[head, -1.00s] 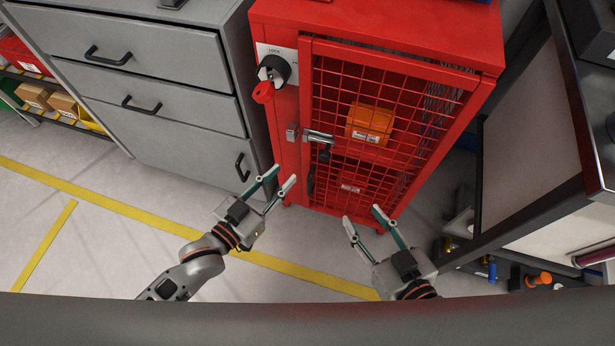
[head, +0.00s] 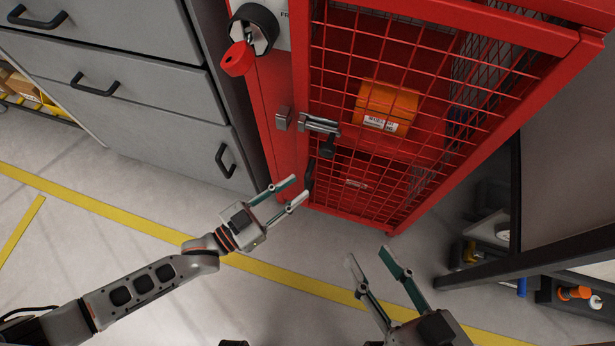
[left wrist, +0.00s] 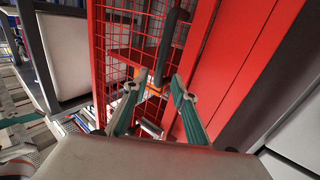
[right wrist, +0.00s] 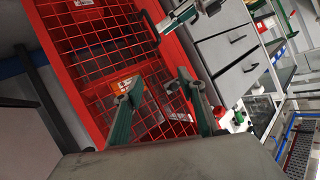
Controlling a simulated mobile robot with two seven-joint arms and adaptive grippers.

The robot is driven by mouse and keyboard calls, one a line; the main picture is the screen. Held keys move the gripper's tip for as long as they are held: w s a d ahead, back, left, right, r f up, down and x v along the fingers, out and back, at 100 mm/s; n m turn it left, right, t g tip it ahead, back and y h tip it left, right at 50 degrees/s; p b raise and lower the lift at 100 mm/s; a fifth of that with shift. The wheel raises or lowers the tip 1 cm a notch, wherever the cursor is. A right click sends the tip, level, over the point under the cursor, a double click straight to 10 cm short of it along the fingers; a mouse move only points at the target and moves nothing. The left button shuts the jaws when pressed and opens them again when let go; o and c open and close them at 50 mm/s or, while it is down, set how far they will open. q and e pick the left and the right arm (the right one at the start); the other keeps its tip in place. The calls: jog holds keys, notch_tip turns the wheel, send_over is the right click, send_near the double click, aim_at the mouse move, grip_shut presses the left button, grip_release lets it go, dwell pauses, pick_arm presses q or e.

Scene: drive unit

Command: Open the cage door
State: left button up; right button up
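The red cage door (head: 345,95) has a wire mesh front and looks closed. A silver slide latch (head: 320,125) with a dark knob sits at its left edge. A gap shows between the latch and its keeper (head: 283,118) on the frame. The black door handle (head: 309,175) is below the latch; it also shows ahead of the fingers in the left wrist view (left wrist: 168,45). My left gripper (head: 300,188) is open and empty, just below and left of the handle. My right gripper (head: 367,256) is open and empty, low in front of the cage.
A black lock knob (head: 256,25) with a red tag (head: 238,58) is on the cage frame. An orange box (head: 387,106) sits inside. Grey drawers (head: 110,60) stand left, a dark-framed bench (head: 540,262) right. The floor in front, with yellow lines (head: 110,215), is clear.

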aim_at(305, 183)
pick_arm(q)
jog(key=shift+b+x, duration=0.4)
jog(key=shift+x, duration=1.95)
grip_shut()
